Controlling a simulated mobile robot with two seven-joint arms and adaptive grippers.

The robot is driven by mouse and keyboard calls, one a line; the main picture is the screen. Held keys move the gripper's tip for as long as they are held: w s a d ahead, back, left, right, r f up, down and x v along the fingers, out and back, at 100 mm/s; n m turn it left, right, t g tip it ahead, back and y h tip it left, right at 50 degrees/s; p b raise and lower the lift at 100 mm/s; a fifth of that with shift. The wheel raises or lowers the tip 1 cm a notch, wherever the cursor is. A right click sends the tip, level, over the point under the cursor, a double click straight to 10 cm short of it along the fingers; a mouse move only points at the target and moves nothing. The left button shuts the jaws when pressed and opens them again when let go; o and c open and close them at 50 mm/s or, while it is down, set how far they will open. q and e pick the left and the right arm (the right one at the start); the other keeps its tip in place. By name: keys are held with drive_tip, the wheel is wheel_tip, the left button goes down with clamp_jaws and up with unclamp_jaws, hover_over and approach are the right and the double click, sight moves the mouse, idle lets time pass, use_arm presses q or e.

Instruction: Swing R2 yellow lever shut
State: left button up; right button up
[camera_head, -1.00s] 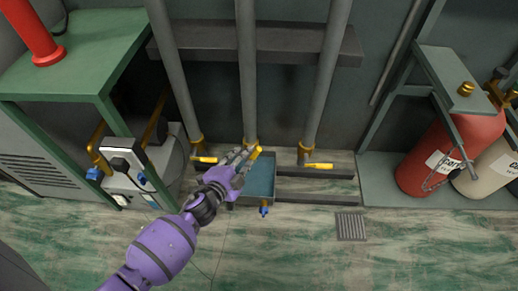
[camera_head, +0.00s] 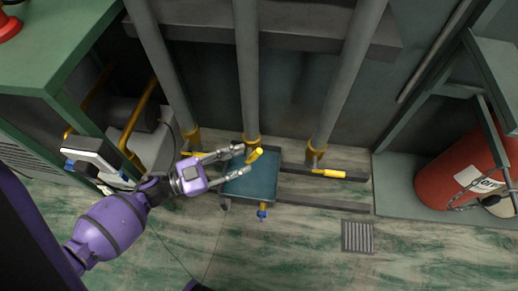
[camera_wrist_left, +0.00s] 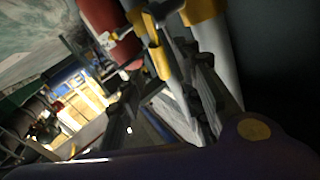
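Three grey pipes end in yellow fittings with yellow levers. The middle lever (camera_head: 254,156) points toward me, tilted. The left lever (camera_head: 197,154) lies sideways and is partly behind my gripper. The right lever (camera_head: 328,173) points right, nearly level. I see no R2 label; which lever is R2 cannot be read. My left gripper (camera_head: 238,162) is open, with its fingertips just left of the middle lever; contact cannot be told. In the left wrist view, a yellow lever (camera_wrist_left: 160,60) shows near the spread fingers (camera_wrist_left: 168,98). My right gripper is out of view.
A blue-grey tray (camera_head: 258,184) sits below the middle pipe. A green bench (camera_head: 60,45) and machinery stand left. A red cylinder (camera_head: 462,172) stands in a rack at right. A floor grate (camera_head: 357,237) lies in open floor in front.

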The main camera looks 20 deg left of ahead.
sight(253, 157)
use_arm(q)
drive_tip(key=b+x, duration=0.1)
drive_tip(key=x, duration=0.5)
drive_tip(key=shift+b, duration=0.35)
drive_tip(key=shift+s, duration=0.1)
clamp_jaws()
drive_tip(key=shift+f, duration=0.1)
